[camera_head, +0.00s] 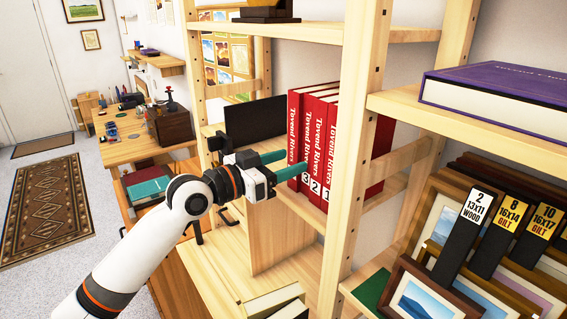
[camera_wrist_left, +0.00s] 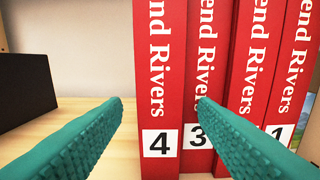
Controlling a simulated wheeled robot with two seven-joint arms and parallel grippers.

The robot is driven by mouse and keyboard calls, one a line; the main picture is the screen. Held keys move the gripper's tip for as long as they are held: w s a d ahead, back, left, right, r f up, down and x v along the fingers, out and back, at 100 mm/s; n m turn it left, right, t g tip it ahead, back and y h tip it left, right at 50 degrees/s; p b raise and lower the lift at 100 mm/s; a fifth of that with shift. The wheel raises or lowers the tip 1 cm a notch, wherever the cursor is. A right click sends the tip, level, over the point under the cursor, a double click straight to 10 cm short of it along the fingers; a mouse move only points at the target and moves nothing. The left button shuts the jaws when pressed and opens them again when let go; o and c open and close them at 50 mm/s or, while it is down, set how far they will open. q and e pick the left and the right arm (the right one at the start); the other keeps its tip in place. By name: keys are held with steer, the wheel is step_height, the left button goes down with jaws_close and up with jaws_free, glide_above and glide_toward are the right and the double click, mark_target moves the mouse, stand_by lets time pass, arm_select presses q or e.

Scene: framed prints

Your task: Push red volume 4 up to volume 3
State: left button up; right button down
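Red volume 4 (camera_wrist_left: 160,70) stands upright at the left end of a row of red books in the left wrist view. Volume 3 (camera_wrist_left: 205,70) stands directly to its right; I cannot tell whether they touch. In the head view, volume 4 (camera_head: 293,120) is leftmost and its number is hidden by my gripper; volume 3 (camera_head: 306,130) is beside it. My left gripper (camera_head: 296,160) is open and empty, in front of the lower spines. In the wrist view, one fingertip appears left of volume 4 and the other overlaps volume 3. Contact is unclear. My right gripper is not in view.
Volumes 2 (camera_head: 319,135) and 1 (camera_head: 330,150) continue the row to the right, beside a wooden shelf post (camera_head: 352,150). A black panel (camera_head: 256,122) stands to the left. The wrist view shows bare shelf (camera_wrist_left: 75,120) between that panel and volume 4.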

arm_select(q)
steer(key=shift+s+a+f, duration=0.1)
steer(key=shift+s+a, duration=0.15)
steer(key=shift+a, duration=0.15)
steer(key=b+v, duration=0.4)
steer(key=v, duration=0.7)
